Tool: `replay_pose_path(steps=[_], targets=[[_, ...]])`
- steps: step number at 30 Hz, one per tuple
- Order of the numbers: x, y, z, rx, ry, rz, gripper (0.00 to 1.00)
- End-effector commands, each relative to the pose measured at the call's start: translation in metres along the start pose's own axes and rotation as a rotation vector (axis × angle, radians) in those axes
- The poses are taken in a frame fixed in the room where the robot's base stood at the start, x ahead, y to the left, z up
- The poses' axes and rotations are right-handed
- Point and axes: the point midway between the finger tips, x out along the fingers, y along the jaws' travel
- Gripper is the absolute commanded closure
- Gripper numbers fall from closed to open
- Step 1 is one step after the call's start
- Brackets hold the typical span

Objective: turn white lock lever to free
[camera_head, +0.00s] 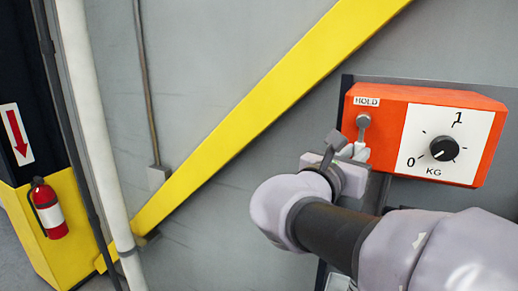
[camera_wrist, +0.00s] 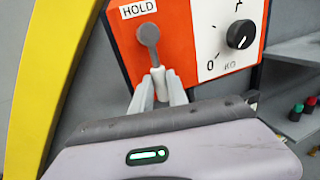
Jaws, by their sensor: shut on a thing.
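The lock lever has a round grey pivot (camera_wrist: 148,34) below a HOLD label (camera_wrist: 138,10) on the orange box (camera_head: 376,99). Its grey stem runs down to a white handle (camera_wrist: 160,82), close to upright in the wrist view. My gripper (camera_wrist: 160,90) is shut on the white handle, with one pale finger on each side of it. In the head view my gripper (camera_head: 352,153) is at the lower left of the box, and my wrist partly hides the handle. No FREE label shows in either view.
A black dial knob (camera_head: 444,148) with a 0 to 1 KG scale is on the box's white plate, right of the lever. A yellow diagonal beam (camera_head: 250,120) crosses the wall at left. Green and red buttons (camera_wrist: 304,107) sit at the right on a grey panel.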

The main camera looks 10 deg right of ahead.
Motion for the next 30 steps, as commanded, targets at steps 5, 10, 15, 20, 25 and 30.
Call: replay_pose_path(steps=[5,10,15,20,25,30], targets=[[0.0,0.0,-0.0002,0.0,0.0,0.0,1.0],[0.0,0.0,-0.0002,0.0,0.0,0.0,1.0],[0.0,0.0,-0.0002,0.0,0.0,0.0,1.0],[0.0,0.0,-0.0002,0.0,0.0,0.0,1.0],[-0.0003,0.0011,-0.0004,0.015,0.005,0.0,1.0],[-0.0014,0.0052,-0.0004,0.078,0.021,0.0,1.0]])
